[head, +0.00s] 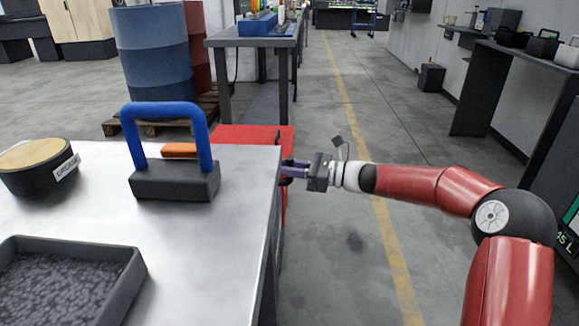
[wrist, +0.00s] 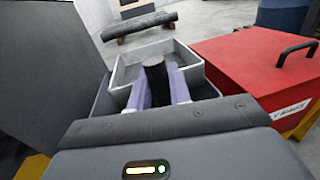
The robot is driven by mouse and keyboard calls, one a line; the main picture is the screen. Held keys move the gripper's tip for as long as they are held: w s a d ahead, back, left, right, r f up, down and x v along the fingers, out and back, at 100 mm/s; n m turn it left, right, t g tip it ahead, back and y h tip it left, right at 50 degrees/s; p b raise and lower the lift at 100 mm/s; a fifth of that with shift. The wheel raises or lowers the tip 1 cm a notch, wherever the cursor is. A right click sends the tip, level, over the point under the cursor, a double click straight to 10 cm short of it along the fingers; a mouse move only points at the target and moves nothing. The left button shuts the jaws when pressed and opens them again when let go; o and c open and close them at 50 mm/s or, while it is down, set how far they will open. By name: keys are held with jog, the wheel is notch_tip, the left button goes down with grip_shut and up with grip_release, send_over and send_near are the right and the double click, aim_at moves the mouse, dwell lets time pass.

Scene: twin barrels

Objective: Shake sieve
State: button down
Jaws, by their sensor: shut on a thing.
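In the wrist view, my gripper (wrist: 160,92) has its two purple fingers closed around a short dark handle (wrist: 155,72). The handle points at a square light-grey sieve (wrist: 190,58) with raised walls and a darker floor. The sieve sits in or over a darker grey bin (wrist: 100,103); the exact contact is hidden by my gripper. Whether anything lies in the sieve is hard to tell. In the head view, my gripper (head: 292,170) is just beyond the right edge of the metal table, and the table hides the sieve.
A red box (wrist: 250,65) with a black handle stands right of the sieve. A dark panel (wrist: 45,60) rises at left. The metal table (head: 225,235) carries a blue-handled block (head: 175,180), a round lidded tub (head: 40,175) and a grey tray (head: 125,285). Open floor lies right.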

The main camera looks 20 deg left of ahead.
jog(key=c, duration=1.3)
grip_release()
jog(key=shift+w, duration=0.25)
jog(key=shift+c, duration=0.2)
jog(key=d, duration=0.7)
jog(key=shift+w+d, duration=0.15)
jog(key=shift+d, duration=0.25)
jog(key=shift+o, duration=0.2)
